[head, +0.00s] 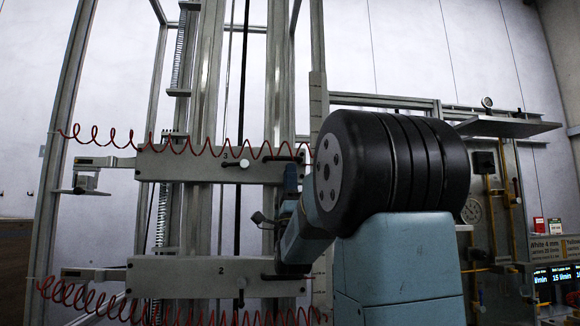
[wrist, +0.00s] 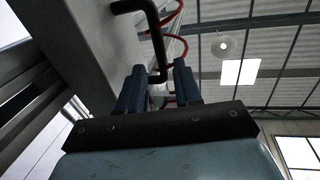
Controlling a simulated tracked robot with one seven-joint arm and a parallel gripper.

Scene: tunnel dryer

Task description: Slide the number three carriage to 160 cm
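The number three carriage (head: 165,164) is the upper grey block on the vertical rails in the head view, marked with a small 3. A black bent handle (head: 284,158) is at its right end. The handle also shows in the wrist view (wrist: 158,45), its lower end between the fingers. My gripper (head: 291,182) is at the carriage's right end in the head view, partly hidden by my arm. In the wrist view my gripper (wrist: 158,82) is open, with gaps showing beside the handle. A pale scale strip (head: 318,100) stands right of the carriage; its figures are unreadable.
The number two carriage (head: 175,275) sits below on the same rails. Red coiled hoses (head: 105,135) run along both carriages. Frame posts (head: 63,130) stand at left. A panel with pipes and a gauge (head: 472,211) is at right, below a shelf (head: 507,127).

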